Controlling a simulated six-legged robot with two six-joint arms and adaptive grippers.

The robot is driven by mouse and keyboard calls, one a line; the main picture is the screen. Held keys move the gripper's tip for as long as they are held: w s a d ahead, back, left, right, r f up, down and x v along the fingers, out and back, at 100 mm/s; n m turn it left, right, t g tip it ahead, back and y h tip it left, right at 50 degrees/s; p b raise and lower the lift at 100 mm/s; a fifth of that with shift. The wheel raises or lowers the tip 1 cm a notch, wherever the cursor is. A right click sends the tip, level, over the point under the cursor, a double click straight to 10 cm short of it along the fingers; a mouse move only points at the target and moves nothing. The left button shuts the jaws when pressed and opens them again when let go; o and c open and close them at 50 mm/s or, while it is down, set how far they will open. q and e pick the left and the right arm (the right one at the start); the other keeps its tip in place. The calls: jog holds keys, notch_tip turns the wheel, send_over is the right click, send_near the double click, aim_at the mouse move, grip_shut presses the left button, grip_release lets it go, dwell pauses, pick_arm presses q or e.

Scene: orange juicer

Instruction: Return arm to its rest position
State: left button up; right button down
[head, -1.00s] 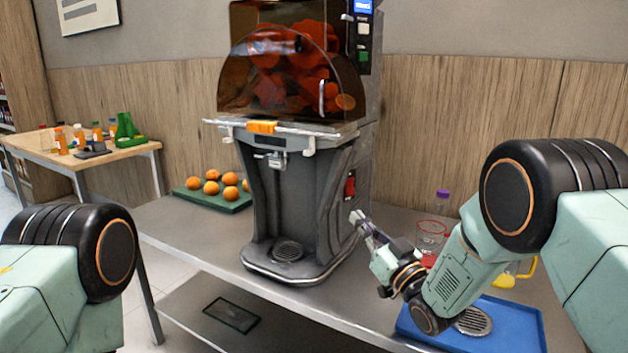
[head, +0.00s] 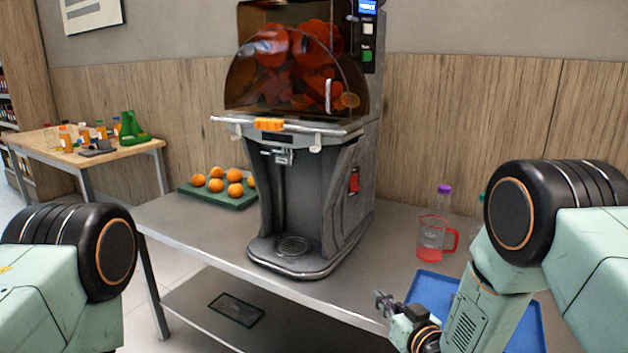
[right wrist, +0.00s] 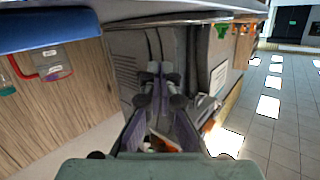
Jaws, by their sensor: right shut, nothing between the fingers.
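My right gripper (head: 384,303) is low over the front edge of the table, left of the blue tray. It is shut and empty, apart from everything around it. In the right wrist view its fingers (right wrist: 160,72) are together, with the juicer's side behind them. The orange juicer (head: 310,190) stands upright on the metal table (head: 215,240), with oranges behind its dark cover. My left arm shows at the left edge of the head view, but its gripper is out of the picture.
A blue tray (head: 432,288) lies at the table's right front, partly hidden by my right arm. Behind it stand a red-handled jug (head: 431,240) and a purple-capped bottle (head: 443,198). A green board (head: 232,202) with several oranges lies left of the juicer. A wooden side table (head: 100,155) stands far left.

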jog(key=s+d+f+m+g+h, duration=0.1)
jog(key=s+d+f+g+h, duration=0.2)
jog(key=s+f, duration=0.6)
jog(key=s+d+f+m+g+h, duration=0.1)
jog(key=s+d+f+g, duration=0.4)
jog(key=s, duration=0.6)
jog(key=s+f+g, duration=0.1)
jog(key=s+g, duration=0.2)
jog(key=s, duration=0.9)
jog(key=s+f+m+g+h, duration=0.1)
jog(key=s+g, duration=0.3)
jog(key=s, duration=0.8)
jog(key=shift+s+d+f+p, duration=0.15)
jog(key=shift+s+f+p, duration=0.15)
jog(key=shift+f, duration=0.2)
